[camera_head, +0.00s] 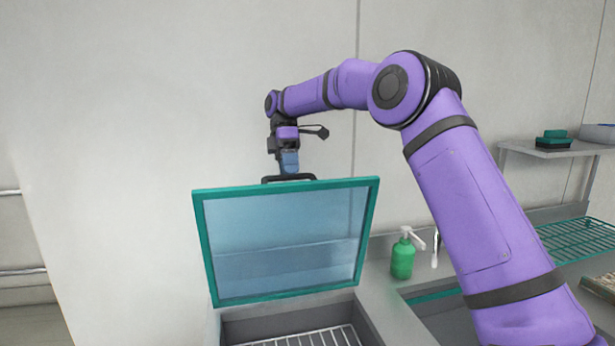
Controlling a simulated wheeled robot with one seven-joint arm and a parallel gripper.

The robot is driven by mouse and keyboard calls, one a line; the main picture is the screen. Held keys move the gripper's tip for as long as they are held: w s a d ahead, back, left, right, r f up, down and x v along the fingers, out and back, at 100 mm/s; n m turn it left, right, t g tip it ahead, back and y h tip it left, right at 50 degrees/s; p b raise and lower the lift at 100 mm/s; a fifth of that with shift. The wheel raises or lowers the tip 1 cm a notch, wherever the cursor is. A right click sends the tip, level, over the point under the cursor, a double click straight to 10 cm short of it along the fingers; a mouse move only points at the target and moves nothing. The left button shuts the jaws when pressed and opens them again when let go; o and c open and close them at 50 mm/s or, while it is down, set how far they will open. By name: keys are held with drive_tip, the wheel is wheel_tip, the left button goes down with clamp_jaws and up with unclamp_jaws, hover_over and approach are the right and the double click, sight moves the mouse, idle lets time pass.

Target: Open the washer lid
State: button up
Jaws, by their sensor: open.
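The washer lid (285,240) is a clear panel in a teal frame, raised and standing nearly upright at the back of the washer. The washer tub (270,325) below it is uncovered, with a metal rack (305,338) inside. A dark handle (289,178) sits on the lid's top edge. My gripper (289,172) is open and points down right at the handle. Whether its fingers touch or surround the handle is too small to tell.
A green pump bottle (403,257) stands on the counter right of the lid, near a basin. A wall shelf (558,149) holds green sponges (553,139). A teal wire rack (575,238) lies at the far right. The wall is close behind the lid.

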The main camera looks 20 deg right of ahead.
drive_tip(key=shift+s+r, duration=0.3)
drive_tip(key=shift+r, duration=0.4)
drive_tip(key=s+d+r, duration=0.1)
drive_tip(key=s, duration=1.4)
drive_tip(key=shift+s+d+r, duration=0.15)
drive_tip(key=shift+s+r, duration=0.05)
